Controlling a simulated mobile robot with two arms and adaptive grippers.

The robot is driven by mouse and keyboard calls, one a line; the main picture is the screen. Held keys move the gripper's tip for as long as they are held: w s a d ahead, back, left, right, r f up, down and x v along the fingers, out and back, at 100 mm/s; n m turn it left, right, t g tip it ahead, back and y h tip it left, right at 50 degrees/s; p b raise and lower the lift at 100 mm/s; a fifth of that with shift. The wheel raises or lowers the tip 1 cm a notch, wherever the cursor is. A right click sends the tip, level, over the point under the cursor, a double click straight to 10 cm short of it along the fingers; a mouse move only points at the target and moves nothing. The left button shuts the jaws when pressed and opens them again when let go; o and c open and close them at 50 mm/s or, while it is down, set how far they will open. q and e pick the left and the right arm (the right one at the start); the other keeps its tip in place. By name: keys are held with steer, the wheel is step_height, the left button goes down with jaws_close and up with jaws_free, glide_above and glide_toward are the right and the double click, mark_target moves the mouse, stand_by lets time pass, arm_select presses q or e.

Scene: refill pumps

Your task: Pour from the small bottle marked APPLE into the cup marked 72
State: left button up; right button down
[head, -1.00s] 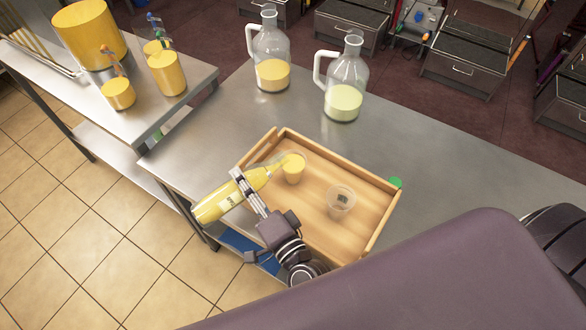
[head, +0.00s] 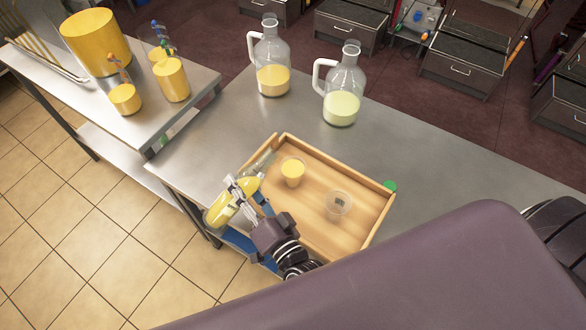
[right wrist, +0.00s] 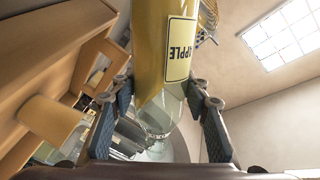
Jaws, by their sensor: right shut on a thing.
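My right gripper (head: 247,190) is shut on the small bottle of yellow liquid (head: 222,208). The bottle leans with its clear neck up and to the right, by the tray's left corner. In the right wrist view the bottle (right wrist: 150,50) shows a yellow label reading APPLE, upside down, between my fingers (right wrist: 160,112). A clear cup with yellow liquid (head: 292,173) stands in the tray, apart from the bottle's neck. An empty-looking clear cup with a dark mark (head: 338,204) stands to its right. I cannot read either cup's number. My left gripper is not in view.
The wooden tray (head: 345,168) has raised walls and sits on the steel table (head: 215,145). Two glass jugs, one with orange-yellow liquid (head: 272,80) and one with paler liquid (head: 341,107), stand behind it. Yellow containers with pumps (head: 172,82) stand on the left table.

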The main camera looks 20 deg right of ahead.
steer(key=r+n+p, duration=0.1)
steer(key=n, duration=0.1)
steer(key=a+r+n+p, duration=0.1)
steer(key=n+p, duration=0.1)
steer(key=a+r+n+p, duration=0.1)
steer(key=r+p, duration=0.1)
steer(key=shift+s+a+n, duration=0.1)
steer(key=shift+s+n, duration=0.1)
steer(key=shift+n, duration=0.2)
steer(key=shift+a+r+n+p, duration=0.1)
steer(key=shift+a+n+p, duration=0.25)
steer(key=shift+n, duration=0.45)
steer(key=shift+s+d, duration=0.1)
